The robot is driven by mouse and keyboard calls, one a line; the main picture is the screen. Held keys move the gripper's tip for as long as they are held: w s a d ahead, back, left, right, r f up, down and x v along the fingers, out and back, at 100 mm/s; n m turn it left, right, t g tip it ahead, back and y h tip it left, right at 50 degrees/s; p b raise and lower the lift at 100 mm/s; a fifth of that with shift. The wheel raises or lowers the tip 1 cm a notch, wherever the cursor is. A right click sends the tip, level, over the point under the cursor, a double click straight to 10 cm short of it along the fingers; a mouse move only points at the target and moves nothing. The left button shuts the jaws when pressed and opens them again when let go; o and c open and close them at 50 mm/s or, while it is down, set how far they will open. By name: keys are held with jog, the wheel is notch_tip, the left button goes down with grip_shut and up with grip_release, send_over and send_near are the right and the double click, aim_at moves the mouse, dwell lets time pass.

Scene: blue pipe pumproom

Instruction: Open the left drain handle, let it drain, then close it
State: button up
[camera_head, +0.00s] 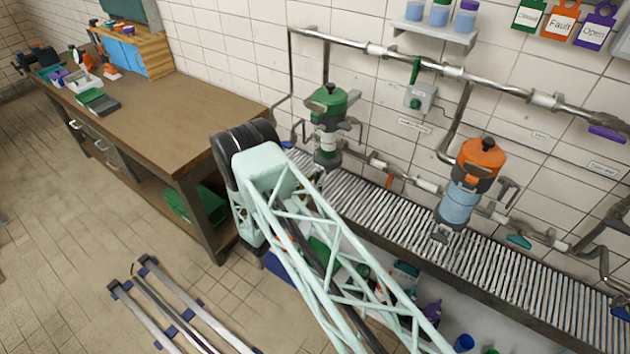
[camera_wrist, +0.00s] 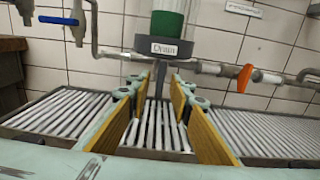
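A dark grey drain handle (camera_wrist: 161,78) hangs below the label. My gripper (camera_wrist: 155,100) is open and empty, its two yellow-padded fingers pointing toward the handle, one on each side of it in the picture. I cannot tell whether they touch it. In the head view my gripper is hidden behind my pale green arm.
A blue valve handle (camera_wrist: 58,20) sits on the pipe to the left, and an orange one (camera_wrist: 244,78) to the right. A second vessel with an orange top (camera_head: 480,160) stands farther right along the grate (camera_head: 385,212). A wooden bench (camera_head: 150,100) is at left.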

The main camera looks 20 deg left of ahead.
jog(key=shift+w, duration=0.2)
jog(key=shift+c, duration=0.3)
grip_shut()
